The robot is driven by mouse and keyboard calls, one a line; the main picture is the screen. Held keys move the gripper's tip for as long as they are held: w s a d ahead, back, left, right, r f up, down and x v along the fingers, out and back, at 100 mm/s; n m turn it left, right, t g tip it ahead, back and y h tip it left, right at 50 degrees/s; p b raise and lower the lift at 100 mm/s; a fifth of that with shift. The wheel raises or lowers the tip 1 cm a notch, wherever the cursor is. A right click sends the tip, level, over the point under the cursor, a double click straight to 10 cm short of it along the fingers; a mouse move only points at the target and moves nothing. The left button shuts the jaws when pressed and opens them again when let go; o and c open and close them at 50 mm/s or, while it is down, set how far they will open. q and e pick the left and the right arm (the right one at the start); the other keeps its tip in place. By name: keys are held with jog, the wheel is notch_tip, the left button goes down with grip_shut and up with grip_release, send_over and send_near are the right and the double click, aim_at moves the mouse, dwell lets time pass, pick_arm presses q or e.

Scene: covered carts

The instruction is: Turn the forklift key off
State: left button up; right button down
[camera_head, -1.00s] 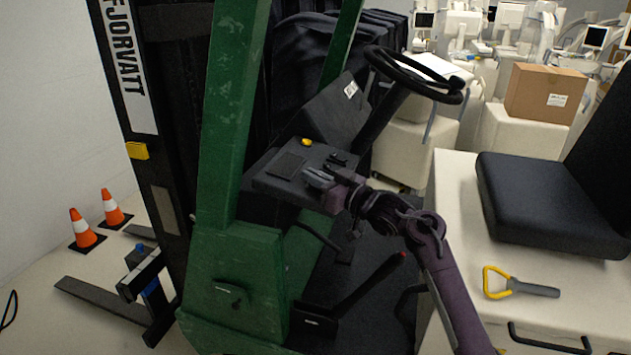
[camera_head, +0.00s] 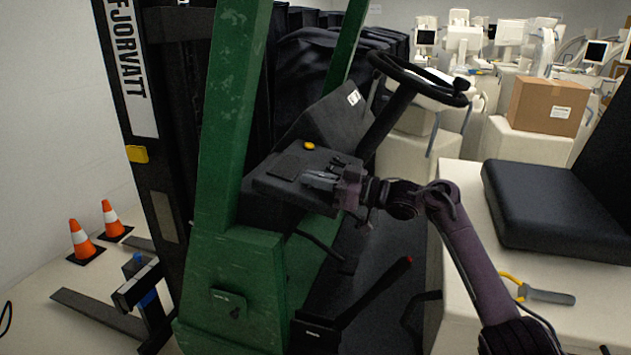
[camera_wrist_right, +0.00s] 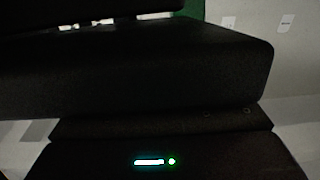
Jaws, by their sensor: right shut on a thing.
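The forklift (camera_head: 235,275) has a green body, a black mast and a dark dashboard console (camera_head: 275,185) below the steering wheel (camera_head: 420,78). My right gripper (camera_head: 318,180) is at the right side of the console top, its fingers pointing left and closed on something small. The key itself cannot be made out; the fingers hide that spot. A yellow button (camera_head: 309,146) and small dark levers sit on the console behind the gripper. The right wrist view is dark, filled mostly by a black block (camera_wrist_right: 140,65), with a lit strip and green light below. My left gripper is not in view.
A black seat (camera_head: 555,210) is on the cream body at right, with a yellow-handled grey tool (camera_head: 540,294) beside my right arm. A red-tipped lever (camera_head: 375,290) rises below the gripper. Two orange cones (camera_head: 80,240) stand far left.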

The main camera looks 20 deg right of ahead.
jog(key=shift+r, duration=0.15)
jog(key=c, duration=1.6)
grip_release()
jog(key=shift+o, duration=0.2)
jog(key=b+v, duration=0.2)
jog(key=v, duration=0.4)
jog(key=shift+s+d+f, duration=0.15)
jog(key=shift+d+f, duration=0.05)
jog(key=shift+d, duration=0.15)
jog(key=shift+s+d+r+b, duration=0.1)
jog(key=shift+s+d+b, duration=0.25)
jog(key=shift+d, duration=0.1)
